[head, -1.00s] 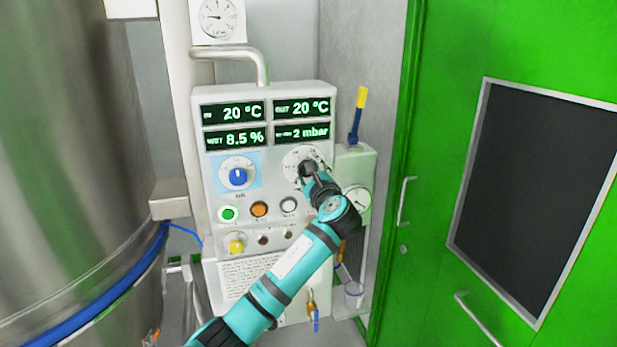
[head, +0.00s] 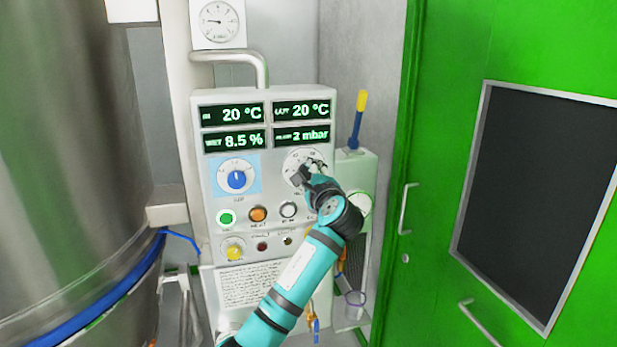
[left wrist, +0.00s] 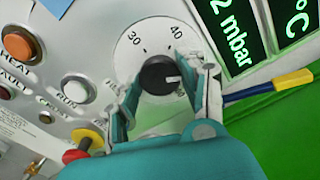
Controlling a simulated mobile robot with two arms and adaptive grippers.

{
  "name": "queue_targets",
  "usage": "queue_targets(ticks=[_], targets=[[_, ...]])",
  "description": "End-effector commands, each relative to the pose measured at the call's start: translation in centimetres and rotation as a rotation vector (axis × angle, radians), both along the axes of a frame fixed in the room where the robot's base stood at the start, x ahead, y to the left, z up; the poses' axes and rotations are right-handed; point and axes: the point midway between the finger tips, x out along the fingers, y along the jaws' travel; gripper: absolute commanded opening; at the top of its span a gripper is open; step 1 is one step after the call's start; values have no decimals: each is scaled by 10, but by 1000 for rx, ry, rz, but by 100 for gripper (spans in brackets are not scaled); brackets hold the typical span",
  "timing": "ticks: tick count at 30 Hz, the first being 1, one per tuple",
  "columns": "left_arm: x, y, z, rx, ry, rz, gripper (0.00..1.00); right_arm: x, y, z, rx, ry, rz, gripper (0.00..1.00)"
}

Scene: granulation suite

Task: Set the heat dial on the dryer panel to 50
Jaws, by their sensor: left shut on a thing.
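The heat dial is a black round knob (left wrist: 156,75) on a white scale plate (head: 303,158) at the right of the dryer panel (head: 213,185). In the left wrist view its white mark points right, past the 40 and near a figure partly hidden by a finger. The 30 is at upper left. My left gripper (head: 308,176) is at the dial, its fingers on opposite sides of the knob in the left wrist view (left wrist: 165,92), shut on it. In the head view the gripper covers most of the knob. My right gripper is not in view.
A blue dial (head: 236,180) is left of the heat dial. Buttons, including a green one (head: 226,217), and a yellow knob (head: 233,252) sit below. Displays read 20 °C, 20 °C, 8.5 % and 2 mbar. A steel vessel (head: 75,150) stands left, a green door (head: 440,150) right.

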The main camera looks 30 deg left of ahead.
Motion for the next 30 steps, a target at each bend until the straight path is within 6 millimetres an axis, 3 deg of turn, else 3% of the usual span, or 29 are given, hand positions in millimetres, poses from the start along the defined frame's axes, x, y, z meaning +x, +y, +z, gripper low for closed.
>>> queue_targets(ticks=[9,10,15,23,30], targets=[[0,0,-1,-2,3,0,9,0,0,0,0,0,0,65],[0,0,-1,-2,3,0,45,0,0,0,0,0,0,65],[0,0,-1,-1,2,0,65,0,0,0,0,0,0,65],[-1,-1,0,0,2,-1,65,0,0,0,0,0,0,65],[-20,-25,-1,0,0,-4,65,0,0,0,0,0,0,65]])
